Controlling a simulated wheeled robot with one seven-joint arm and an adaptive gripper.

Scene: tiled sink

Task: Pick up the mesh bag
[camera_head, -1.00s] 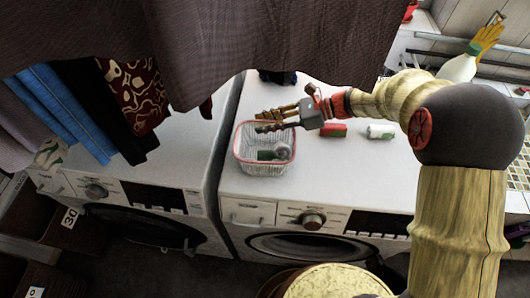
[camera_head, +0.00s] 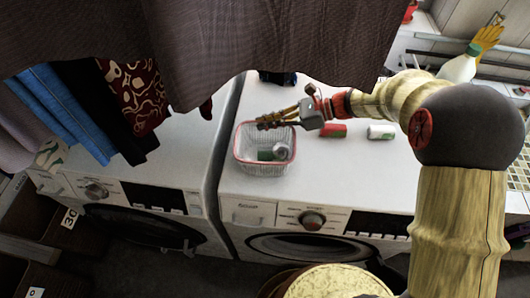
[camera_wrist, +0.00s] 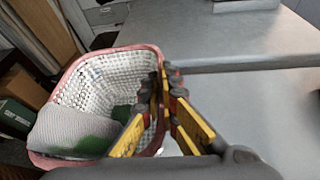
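The mesh bag (camera_head: 262,168) is a whitish basket-like bag with a red-pink rim, standing upright on the right-hand washing machine. It holds a grey-white and green rolled item (camera_wrist: 75,130), also seen in the head view (camera_head: 281,151). My gripper (camera_head: 262,123) is at the bag's upper rim in the head view. In the wrist view, my gripper's yellow fingers (camera_wrist: 169,72) are drawn together on the right side wall of the bag (camera_wrist: 100,75), one inside and one outside the rim. The fingertips partly hide the rim there.
Hanging cloth (camera_head: 270,45) covers the upper view. A gap separates the two machines.

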